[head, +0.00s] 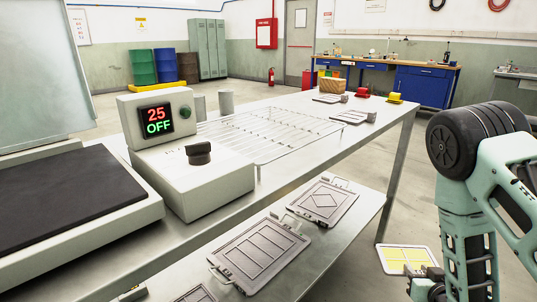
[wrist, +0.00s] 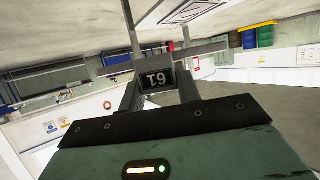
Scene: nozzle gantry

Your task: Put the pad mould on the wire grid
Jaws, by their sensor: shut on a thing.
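The pad mould appears to be the flat pale plate with yellow cells (head: 405,259) at the lower right of the head view. My gripper (head: 428,275) is shut on its near end and holds it beside the bench, clear of the lower shelf. In the wrist view, the fingers close on a dark block with an upside-down label (wrist: 166,77), and a grey plate edge (wrist: 208,50) shows behind it. The wire grid (head: 262,135) lies on the bench top behind the control box, and looks empty. My gripper is to the right of the grid and lower.
A control box (head: 195,170) reading 25 and OFF stands beside a dark-plated press (head: 65,200). Grey moulds (head: 258,253) (head: 322,203) lie on the lower shelf. Plates and small coloured items (head: 355,116) lie at the bench's far end. A bench leg (head: 395,180) stands near the held plate.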

